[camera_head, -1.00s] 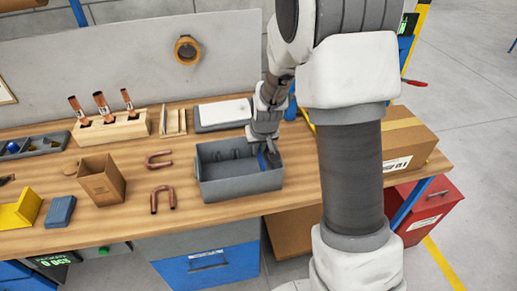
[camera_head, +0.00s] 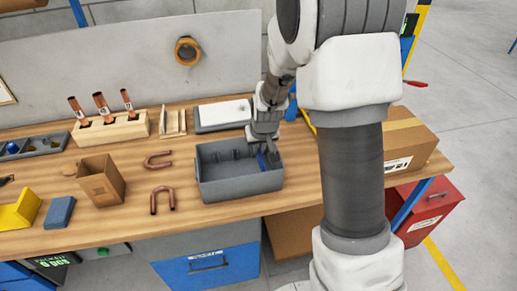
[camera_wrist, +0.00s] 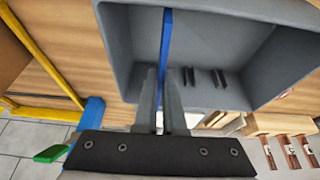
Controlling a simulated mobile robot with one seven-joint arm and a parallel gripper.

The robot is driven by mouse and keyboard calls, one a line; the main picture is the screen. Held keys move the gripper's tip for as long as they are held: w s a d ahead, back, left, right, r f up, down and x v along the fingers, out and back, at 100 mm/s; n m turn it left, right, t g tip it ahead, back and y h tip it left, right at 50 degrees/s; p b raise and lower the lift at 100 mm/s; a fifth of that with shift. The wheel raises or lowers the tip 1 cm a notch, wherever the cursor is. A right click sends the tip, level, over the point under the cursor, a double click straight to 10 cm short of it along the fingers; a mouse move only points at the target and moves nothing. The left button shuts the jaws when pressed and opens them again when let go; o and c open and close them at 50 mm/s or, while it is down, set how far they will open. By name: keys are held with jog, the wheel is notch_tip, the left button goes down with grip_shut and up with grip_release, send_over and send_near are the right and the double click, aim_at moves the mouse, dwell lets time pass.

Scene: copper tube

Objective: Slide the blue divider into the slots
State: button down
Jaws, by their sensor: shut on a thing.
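The blue divider (camera_wrist: 167,42) is a thin upright plate inside the grey bin, toward the bin's right end in the head view (camera_head: 262,160). My gripper (camera_wrist: 166,78) is shut on its near end in the wrist view, reaching down into the bin. The grey bin (camera_head: 240,188) stands on the workbench with its open top up. Dark ribs (camera_wrist: 204,78) that form slots show on its inner wall, beside the divider. Whether the divider's edges sit in slots is hidden by the fingers and bin wall.
A grey tray with a white top (camera_head: 225,112) lies behind the bin. Copper U-tubes (camera_head: 162,198) lie left of it, beside a cardboard box (camera_head: 102,180). A wooden block with copper tubes (camera_head: 110,129) stands farther left. A large carton (camera_head: 405,140) stands at right.

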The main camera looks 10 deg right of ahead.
jog(key=shift+f+b, duration=3)
jog(key=shift+f, duration=0.15)
jog(key=c, duration=0.9)
grip_release()
jog(key=shift+r, duration=0.1)
jog(key=p+v, duration=0.1)
jog(key=v, duration=1.6)
jog(key=shift+r+p, duration=0.25)
jog(key=shift+p, duration=0.05)
jog(key=shift+t, duration=0.5)
jog(key=s+r, duration=0.2)
jog(key=s, duration=0.4)
jog(key=s+r, duration=0.2)
jog(key=s, duration=0.5)
jog(key=s+r, duration=0.3)
jog(key=s, duration=0.4)
jog(key=shift+s, duration=0.15)
